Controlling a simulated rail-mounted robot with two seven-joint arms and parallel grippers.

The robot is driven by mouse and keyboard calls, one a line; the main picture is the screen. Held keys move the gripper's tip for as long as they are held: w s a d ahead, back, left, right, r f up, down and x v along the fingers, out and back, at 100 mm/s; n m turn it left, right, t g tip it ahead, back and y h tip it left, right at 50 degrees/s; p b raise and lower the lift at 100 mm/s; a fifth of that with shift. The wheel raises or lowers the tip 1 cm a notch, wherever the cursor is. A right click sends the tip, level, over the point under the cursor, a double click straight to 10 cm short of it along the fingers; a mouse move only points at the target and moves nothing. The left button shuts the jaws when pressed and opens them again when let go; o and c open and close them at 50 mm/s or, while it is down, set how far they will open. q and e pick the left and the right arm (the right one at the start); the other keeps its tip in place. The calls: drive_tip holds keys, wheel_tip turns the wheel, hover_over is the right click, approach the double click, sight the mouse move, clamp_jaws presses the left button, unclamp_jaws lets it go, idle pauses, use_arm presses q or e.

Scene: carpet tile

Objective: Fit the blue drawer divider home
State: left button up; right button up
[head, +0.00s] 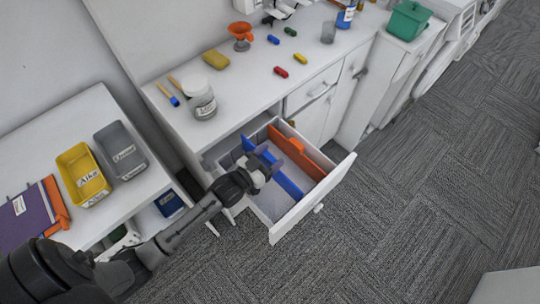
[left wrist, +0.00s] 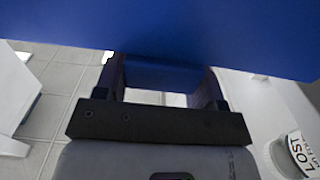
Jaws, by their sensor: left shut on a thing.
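The blue drawer divider (head: 287,184) is in the open white drawer (head: 296,217) in the head view, running from back to front, roughly parallel to an orange divider (head: 297,152). My left gripper (head: 262,166) is shut on the blue divider near its middle and hides part of it. In the left wrist view the blue divider (left wrist: 160,35) fills the top of the picture, with the two fingers (left wrist: 161,88) at its edge. Whether its lower edge touches the drawer floor cannot be told. My right gripper is not in view.
The counter above holds a jar (head: 200,100), a yellow sponge (head: 216,59), an orange funnel (head: 241,34) and several small coloured blocks. A side table at left carries a yellow bin (head: 83,176) and a grey bin (head: 121,150). Carpet right of the drawer is clear.

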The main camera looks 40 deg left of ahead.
use_arm(q)
drive_tip(key=shift+f+b, duration=0.3)
drive_tip(key=shift+f, duration=0.25)
drive_tip(key=shift+f+b, duration=0.75)
drive_tip(key=shift+f, duration=0.45)
drive_tip(key=shift+f+b, duration=0.3)
drive_tip(key=shift+f, duration=0.25)
drive_tip(key=o, duration=1.3)
wheel_tip(320, 180, up, 4)
drive_tip(key=shift+r+p, duration=0.25)
drive_tip(key=shift+p, duration=0.2)
drive_tip(key=d+r, duration=0.2)
drive_tip(key=d, duration=0.2)
drive_tip(key=d+r, duration=0.2)
drive_tip(key=d, duration=0.1)
drive_tip(key=d+r+p, duration=0.1)
drive_tip(key=d+r, duration=0.1)
drive_tip(key=d, duration=0.2)
drive_tip(key=shift+s+d+r, duration=0.3)
drive_tip(key=shift+s, duration=0.1)
drive_tip(key=shift+s, duration=0.1)
